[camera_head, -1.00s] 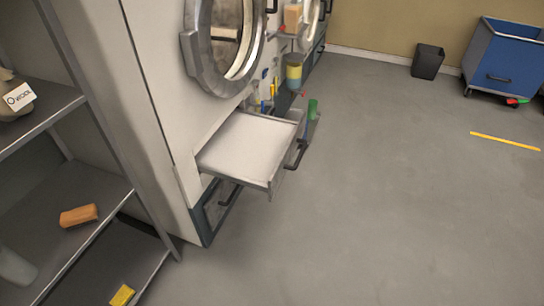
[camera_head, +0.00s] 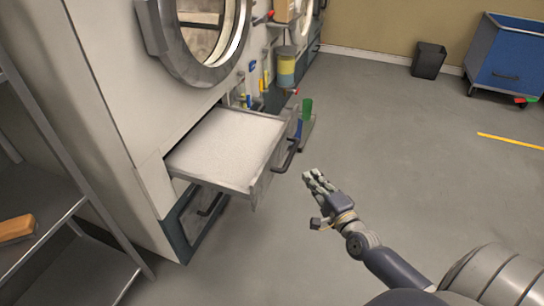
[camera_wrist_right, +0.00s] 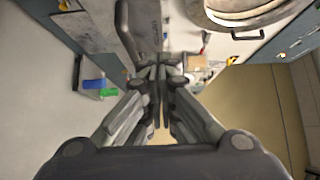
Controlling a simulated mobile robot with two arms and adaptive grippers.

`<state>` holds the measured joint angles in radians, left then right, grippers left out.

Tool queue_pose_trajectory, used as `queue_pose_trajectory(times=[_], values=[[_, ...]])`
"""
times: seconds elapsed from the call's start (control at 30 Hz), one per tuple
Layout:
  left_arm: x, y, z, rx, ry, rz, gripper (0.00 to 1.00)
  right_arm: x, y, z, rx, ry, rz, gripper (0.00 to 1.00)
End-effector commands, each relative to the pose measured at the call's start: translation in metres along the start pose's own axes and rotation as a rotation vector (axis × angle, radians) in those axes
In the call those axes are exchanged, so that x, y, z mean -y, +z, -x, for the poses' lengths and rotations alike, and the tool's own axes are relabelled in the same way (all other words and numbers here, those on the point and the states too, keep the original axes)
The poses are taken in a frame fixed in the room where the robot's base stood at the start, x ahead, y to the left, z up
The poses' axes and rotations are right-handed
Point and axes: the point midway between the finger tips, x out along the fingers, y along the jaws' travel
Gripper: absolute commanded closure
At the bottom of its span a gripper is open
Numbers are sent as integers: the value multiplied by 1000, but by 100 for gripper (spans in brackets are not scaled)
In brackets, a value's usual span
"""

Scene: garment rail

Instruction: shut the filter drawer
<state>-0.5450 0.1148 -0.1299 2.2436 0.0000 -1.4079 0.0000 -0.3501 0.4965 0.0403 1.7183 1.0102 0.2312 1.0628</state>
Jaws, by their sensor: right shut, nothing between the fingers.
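The filter drawer (camera_head: 228,146) is pulled out of the white machine below its round door. It is a shallow tray with a pale flat surface, and a dark bar handle (camera_head: 287,158) is on its front. My right gripper (camera_head: 313,178) is in front of the drawer, to the right of the handle and apart from it. In the right wrist view its fingers (camera_wrist_right: 160,95) are together with nothing between them. My left gripper is not in view.
A metal shelf rack (camera_head: 60,235) stands at the left, close to the machine. Bottles (camera_head: 286,68) and small items sit beyond the drawer. A dark bin (camera_head: 428,61) and blue cart (camera_head: 507,55) stand far right. The floor between is clear.

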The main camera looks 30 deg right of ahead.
Motion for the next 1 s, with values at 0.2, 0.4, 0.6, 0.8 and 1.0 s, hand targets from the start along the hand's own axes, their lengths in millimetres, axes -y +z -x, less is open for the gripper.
queue_pose_trajectory(times=[0.2, 0.4, 0.6, 0.8, 1.0], values=[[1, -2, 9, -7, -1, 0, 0, 2, 0, -22, -1, -5, -3, 100], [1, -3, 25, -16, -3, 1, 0, 1, 0, -56, -1, -4, -2, 100], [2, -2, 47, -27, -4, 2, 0, 0, 0, -89, -1, -3, 0, 100], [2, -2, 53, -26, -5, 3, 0, 1, 15, -114, 0, -1, -4, 100], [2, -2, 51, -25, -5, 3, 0, 1, 27, -126, 0, 0, -1, 100]])
